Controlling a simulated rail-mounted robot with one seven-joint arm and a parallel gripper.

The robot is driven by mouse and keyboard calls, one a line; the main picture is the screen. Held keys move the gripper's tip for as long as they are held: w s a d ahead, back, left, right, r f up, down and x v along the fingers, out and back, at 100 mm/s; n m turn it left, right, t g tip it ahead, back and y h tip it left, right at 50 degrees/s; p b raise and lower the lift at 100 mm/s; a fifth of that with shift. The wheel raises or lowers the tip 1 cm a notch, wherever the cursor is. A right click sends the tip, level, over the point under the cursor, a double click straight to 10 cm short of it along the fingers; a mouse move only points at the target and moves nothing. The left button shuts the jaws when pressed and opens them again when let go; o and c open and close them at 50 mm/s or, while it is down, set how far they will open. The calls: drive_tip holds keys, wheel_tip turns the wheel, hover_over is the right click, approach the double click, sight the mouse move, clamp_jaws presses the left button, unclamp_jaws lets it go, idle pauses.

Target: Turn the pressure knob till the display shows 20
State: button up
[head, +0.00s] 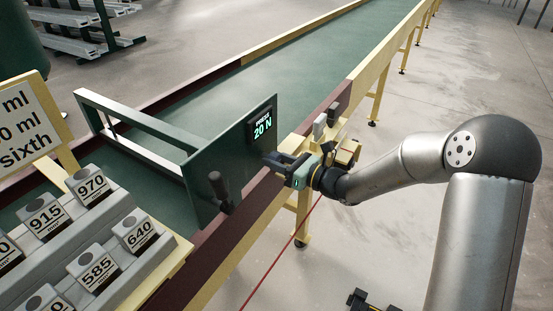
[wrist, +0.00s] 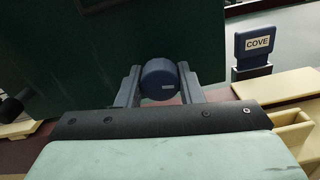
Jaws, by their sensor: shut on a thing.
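The display (head: 262,126) on the green panel (head: 225,165) reads "PRESS 20 N" in the head view. The pressure knob (wrist: 158,80) is a round dark blue knob with a small pale mark, seen in the wrist view against the dark green panel. My gripper (wrist: 158,84) is shut on the knob, one finger on each side of it. In the head view my gripper (head: 280,165) is at the panel's right edge, just below the display, and hides the knob there.
A black-handled lever (head: 218,186) stands on the panel's lower left. A blue tag reading "COVE" (wrist: 258,44) stands to the right in the wrist view. Numbered blocks (head: 91,187) sit in a grey rack at the left. The green conveyor belt (head: 300,66) beyond is clear.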

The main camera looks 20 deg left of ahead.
drive_tip(key=o, duration=1)
drive_tip(key=shift+c, duration=0.2)
drive_tip(key=b+v, duration=0.3)
drive_tip(key=v, duration=1.4)
drive_tip(key=shift+d, duration=0.25)
drive_tip(key=shift+s, duration=0.15)
